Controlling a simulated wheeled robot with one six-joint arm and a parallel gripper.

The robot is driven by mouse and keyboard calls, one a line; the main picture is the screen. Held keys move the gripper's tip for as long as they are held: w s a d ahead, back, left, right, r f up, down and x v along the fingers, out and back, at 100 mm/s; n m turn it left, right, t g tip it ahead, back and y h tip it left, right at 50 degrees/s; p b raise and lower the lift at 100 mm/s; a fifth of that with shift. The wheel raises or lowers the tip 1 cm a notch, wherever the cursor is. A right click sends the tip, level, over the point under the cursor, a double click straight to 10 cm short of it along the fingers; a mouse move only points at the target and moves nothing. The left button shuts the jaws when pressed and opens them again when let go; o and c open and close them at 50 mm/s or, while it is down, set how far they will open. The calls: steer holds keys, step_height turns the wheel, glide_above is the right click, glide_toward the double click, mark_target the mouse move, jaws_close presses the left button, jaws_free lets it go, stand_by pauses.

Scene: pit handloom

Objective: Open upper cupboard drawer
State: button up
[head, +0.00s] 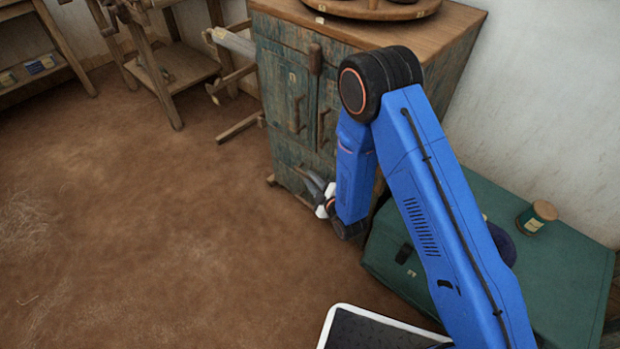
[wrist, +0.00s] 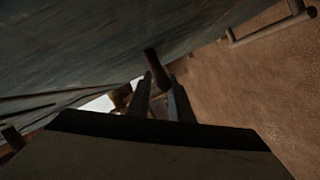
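The cupboard (head: 290,85) has worn teal paint and a wooden top. A drawer front runs under its top, with an upright wooden handle (head: 315,58). Below are doors with pull handles (head: 296,114); all look shut. My gripper (head: 313,182) is low in front of the cupboard, well below the upper drawer handle. My arm hides the cupboard's right part. In the wrist view my gripper (wrist: 160,82) has its fingers apart, with a dark brown handle (wrist: 153,66) at and between the fingertips. Which handle it is, and whether the fingers touch it, I cannot tell.
A round wooden tray (head: 372,10) stands on the cupboard. A green chest (head: 565,265) with a small spool (head: 537,216) is at right. A wooden loom frame (head: 165,70) stands left of the cupboard. The brown floor (head: 150,240) in front is clear.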

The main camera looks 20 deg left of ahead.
steer(key=shift+x, duration=0.85)
steer(key=shift+c, duration=0.2)
jaws_close()
steer(key=shift+s, duration=0.1)
